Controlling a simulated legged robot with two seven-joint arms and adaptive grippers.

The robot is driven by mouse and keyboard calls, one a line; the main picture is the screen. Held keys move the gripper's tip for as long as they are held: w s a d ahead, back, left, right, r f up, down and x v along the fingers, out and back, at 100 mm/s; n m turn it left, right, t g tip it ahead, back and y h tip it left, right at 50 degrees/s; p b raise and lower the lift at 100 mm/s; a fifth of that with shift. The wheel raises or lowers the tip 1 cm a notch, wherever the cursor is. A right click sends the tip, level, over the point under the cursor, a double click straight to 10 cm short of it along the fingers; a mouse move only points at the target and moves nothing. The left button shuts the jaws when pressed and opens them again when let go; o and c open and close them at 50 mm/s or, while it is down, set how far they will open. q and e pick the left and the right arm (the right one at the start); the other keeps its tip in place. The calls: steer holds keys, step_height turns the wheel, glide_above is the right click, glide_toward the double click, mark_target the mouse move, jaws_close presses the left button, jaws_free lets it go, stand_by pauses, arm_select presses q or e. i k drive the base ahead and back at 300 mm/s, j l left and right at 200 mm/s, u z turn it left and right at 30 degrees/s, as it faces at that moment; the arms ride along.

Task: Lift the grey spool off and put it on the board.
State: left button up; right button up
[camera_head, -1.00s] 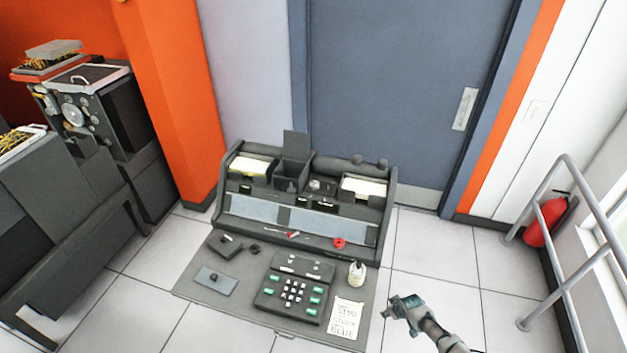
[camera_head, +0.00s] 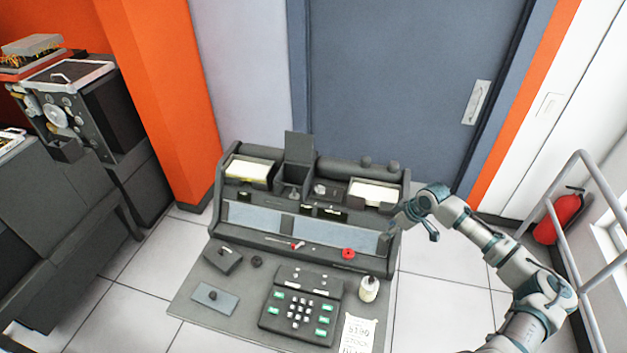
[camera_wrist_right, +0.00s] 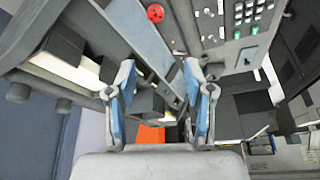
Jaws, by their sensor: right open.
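My right gripper (camera_head: 408,222) is open and empty at the right end of the console (camera_head: 225,250). In the right wrist view its two blue-padded fingers (camera_wrist_right: 158,78) are spread, with console parts beyond them. Two short dark grey cylinders, (camera_head: 366,162) and (camera_head: 393,166), stand on the console's top right, left of and behind the gripper; I cannot tell which dark piece is the grey spool. Another small dark round piece (camera_head: 257,262) lies on the desk. A flat blue-grey board (camera_head: 228,304) lies at the desk's front left with a dark knob on it. My left gripper is out of view.
A metal railing (camera_head: 590,225) is at the right.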

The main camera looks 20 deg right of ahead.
mark_target(319, 192)
steer(key=i, duration=1.1)
